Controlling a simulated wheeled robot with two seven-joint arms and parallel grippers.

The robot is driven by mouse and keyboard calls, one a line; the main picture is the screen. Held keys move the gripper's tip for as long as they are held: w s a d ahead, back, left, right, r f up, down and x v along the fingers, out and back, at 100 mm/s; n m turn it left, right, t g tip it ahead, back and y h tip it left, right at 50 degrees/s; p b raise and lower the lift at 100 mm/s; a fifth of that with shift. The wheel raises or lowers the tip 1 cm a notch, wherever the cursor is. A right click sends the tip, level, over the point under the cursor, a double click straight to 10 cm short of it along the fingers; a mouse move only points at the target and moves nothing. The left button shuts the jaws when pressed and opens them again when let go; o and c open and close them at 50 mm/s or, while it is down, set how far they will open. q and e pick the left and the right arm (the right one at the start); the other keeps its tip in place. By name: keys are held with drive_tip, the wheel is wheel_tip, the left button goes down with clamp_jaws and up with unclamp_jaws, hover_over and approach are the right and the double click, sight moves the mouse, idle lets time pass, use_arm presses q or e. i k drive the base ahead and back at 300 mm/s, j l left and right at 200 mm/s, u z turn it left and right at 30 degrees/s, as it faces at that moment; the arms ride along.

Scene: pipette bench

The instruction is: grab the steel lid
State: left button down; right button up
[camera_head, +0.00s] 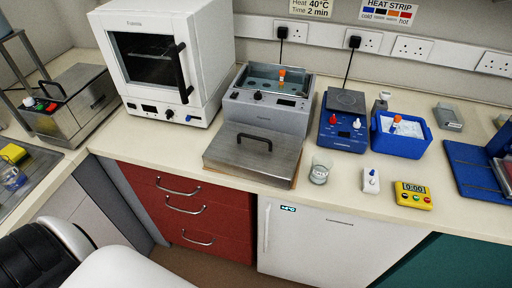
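The steel lid (225,160) is a flat grey rectangular plate with a black bar handle (254,138) on top. It lies flat near the bench's front edge, directly in front of the open water bath (265,113). A thin brown edge shows under its right side. An orange-capped tube (282,75) stands in the bath. Neither of my grippers is in view; only white and black parts of my own body show at the bottom left.
A white oven (170,50) stands left of the bath, and a steel box with its own black handle (75,100) is further left. A glass beaker (319,173), white bottle (371,181), yellow timer (412,196), blue hotplate (343,130) and blue ice bucket (400,143) stand to the right.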

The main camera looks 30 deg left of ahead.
sight(265, 156)
drive_tip(key=j+u, duration=0.45)
drive_tip(key=j, duration=0.25)
drive_tip(key=j+u, duration=0.45)
drive_tip(key=j, duration=0.25)
